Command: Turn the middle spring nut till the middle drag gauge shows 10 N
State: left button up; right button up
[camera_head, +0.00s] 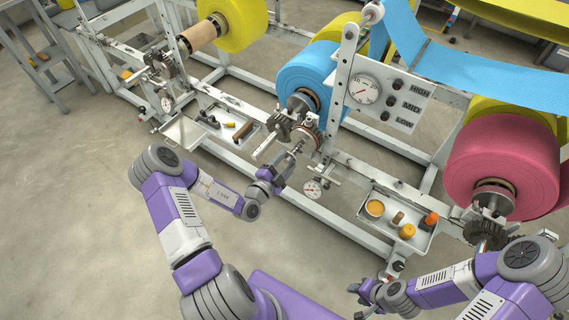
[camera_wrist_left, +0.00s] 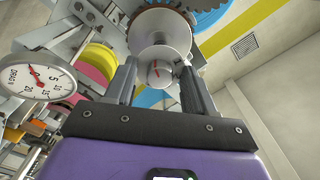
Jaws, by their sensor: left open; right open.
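The middle station carries the blue roll (camera_head: 308,72), with a gear and brake assembly in front of it. The middle drag gauge (camera_head: 312,188) hangs just below. In the left wrist view the drag gauge (camera_wrist_left: 38,82) appears large and tilted, with a red needle; I cannot read its value surely. The middle spring nut (camera_wrist_left: 157,72) appears there as a grey round end with a red mark. My left gripper (camera_head: 294,152) is open, its fingers on either side of the nut's end; I cannot tell whether they touch it. My right gripper (camera_head: 366,298) is open, low at the right, away from the nut.
A white tray (camera_head: 424,241) with orange and yellow parts is fixed right of the middle gauge. Another tray (camera_head: 184,134) stands left. A HIGH/MID/LOW panel (camera_head: 388,100) with a dial stands above. A pink roll (camera_head: 503,160) is at right. Open floor lies left.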

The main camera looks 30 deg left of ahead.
pick_arm(q)
grip_shut()
